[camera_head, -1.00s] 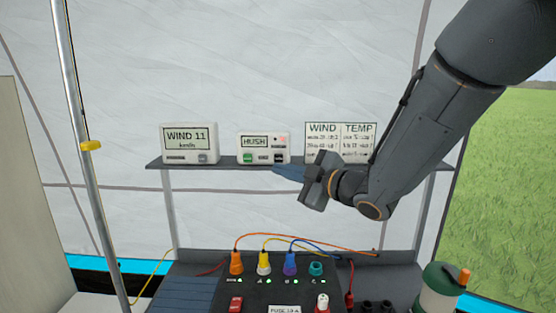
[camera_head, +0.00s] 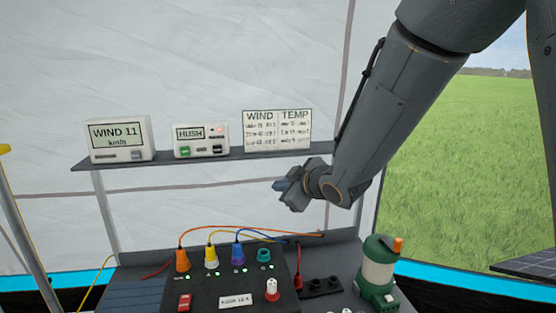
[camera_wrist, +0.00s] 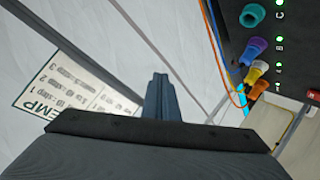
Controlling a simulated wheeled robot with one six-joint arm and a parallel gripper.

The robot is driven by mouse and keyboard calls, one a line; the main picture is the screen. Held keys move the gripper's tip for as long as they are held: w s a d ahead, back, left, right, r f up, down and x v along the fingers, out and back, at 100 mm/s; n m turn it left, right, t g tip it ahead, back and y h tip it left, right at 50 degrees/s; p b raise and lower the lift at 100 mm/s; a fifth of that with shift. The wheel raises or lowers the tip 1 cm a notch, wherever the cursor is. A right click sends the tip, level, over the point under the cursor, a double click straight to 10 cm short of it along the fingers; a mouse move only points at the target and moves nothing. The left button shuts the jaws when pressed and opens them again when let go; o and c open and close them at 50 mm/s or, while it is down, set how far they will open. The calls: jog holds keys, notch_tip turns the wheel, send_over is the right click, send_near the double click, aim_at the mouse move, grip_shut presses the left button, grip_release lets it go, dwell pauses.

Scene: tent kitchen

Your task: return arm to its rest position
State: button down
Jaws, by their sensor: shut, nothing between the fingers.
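My gripper (camera_head: 281,185) is in the air in front of the tent wall, below the right end of the grey shelf and above the panel with coloured plugs. Its fingers point left and are shut with nothing between them. In the wrist view my gripper (camera_wrist: 160,82) shows its fingers together against the white wall. My arm comes down from the upper right, bent at the wrist. It touches nothing that I can see.
The shelf (camera_head: 190,161) holds a wind display (camera_head: 120,138), a HUSH box (camera_head: 201,134) and a WIND/TEMP chart (camera_head: 277,131). Below stands the plug panel (camera_head: 240,285) with cables. A green lantern (camera_head: 379,270) is at right, a pole (camera_head: 23,240) at left.

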jog(key=s+d+f+m+g+h, duration=0.1)
jog(key=s+d+f+m+h, duration=0.15)
jog(key=d, duration=0.25)
jog(key=s+d+f+m+g+h, duration=0.1)
jog(key=s+d+f+m+h, duration=0.15)
jog(key=d, duration=0.25)
jog(key=s+d+f+m+g, duration=0.2)
jog(key=s+d+f+m, duration=0.1)
jog(key=s, duration=0.4)
jog(key=s+d+f+m+g+h, duration=0.1)
jog(key=s+d+f+m+g, duration=0.2)
jog(key=s, duration=0.4)
jog(key=s+d+f+m+g+h, duration=0.1)
jog(key=s+d+f+m+g, duration=0.1)
jog(key=s+d, duration=0.3)
jog(key=shift+s+d+f+m+g, duration=0.15)
jog(key=shift+s+f+m+g, duration=0.3)
jog(key=shift+s, duration=0.8)
jog(key=shift+d, duration=0.15)
